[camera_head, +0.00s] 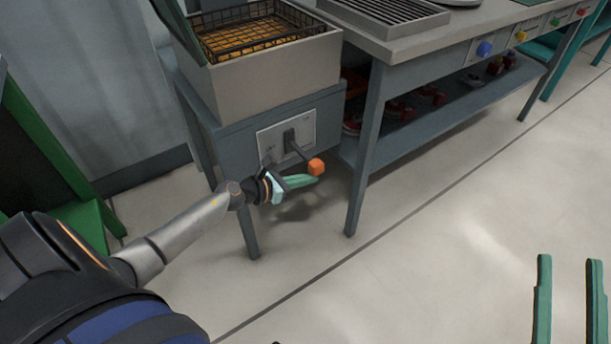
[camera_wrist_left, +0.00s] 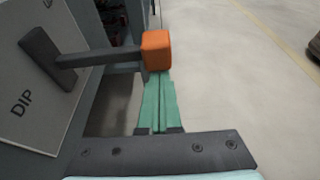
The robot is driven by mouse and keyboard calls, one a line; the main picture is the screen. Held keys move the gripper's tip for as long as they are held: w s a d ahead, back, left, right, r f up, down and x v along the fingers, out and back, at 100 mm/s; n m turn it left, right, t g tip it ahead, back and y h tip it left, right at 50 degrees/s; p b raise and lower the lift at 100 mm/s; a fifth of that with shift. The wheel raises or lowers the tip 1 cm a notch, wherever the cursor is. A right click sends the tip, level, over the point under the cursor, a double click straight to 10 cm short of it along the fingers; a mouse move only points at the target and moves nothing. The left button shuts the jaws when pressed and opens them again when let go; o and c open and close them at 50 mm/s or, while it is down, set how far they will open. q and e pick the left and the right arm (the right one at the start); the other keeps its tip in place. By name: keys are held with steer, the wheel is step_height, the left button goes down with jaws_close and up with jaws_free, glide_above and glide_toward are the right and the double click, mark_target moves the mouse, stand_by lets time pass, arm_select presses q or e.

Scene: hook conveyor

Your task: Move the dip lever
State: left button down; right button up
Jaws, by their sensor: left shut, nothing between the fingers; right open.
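The dip lever is a dark arm with an orange knob (camera_head: 316,167) at its end. It sticks out from a grey plate (camera_head: 274,140) on the front of the dip station. In the left wrist view the orange knob (camera_wrist_left: 157,50) is at top centre, and the plate (camera_wrist_left: 25,95) reads "DIP". My left gripper (camera_head: 312,180) is shut and empty, its green fingers just below the knob. In the left wrist view its fingertips (camera_wrist_left: 158,82) reach the knob's lower edge; I cannot tell whether they touch. My right gripper (camera_head: 570,262) is open and empty at the lower right.
A wire basket (camera_head: 243,34) sits in the tank above the lever. A grey workbench (camera_head: 455,40) with coloured knobs stands to the right, with red items on its lower shelf (camera_head: 440,110). A green frame (camera_head: 62,170) stands at left. The floor in front is clear.

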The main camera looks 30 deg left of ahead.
mark_target(304, 154)
arm_select(q)
step_height(304, 154, up, 3)
steer(key=shift+f+n+h+p, duration=0.1)
steer(key=shift+n+h+p, duration=0.3)
steer(key=shift+n+p, duration=0.35)
steer(key=r+n, duration=0.1)
steer(key=r+h+p, duration=0.1)
steer(key=r+n, duration=0.1)
steer(key=r, duration=0.1)
steer(key=shift+w+a+n+g+h+p, duration=0.15)
steer(key=shift+a+n+g+h+p, duration=0.15)
steer(key=shift+a+n+p, duration=0.1)
steer(key=shift+w+a+r+n, duration=0.1)
steer(key=shift+a+r+n, duration=0.1)
steer(key=shift+r+n, duration=0.25)
arm_select(e)
step_height(304, 154, down, 22)
steer(key=s+d+m+g+h, duration=0.1)
steer(key=m+g+h, duration=0.3)
steer(key=g, duration=0.5)
steer(key=shift+m+h, duration=0.4)
steer(key=shift+h, duration=0.4)
arm_select(q)
steer(key=shift+r, duration=0.1)
arm_select(e)
steer(key=shift+f, duration=0.15)
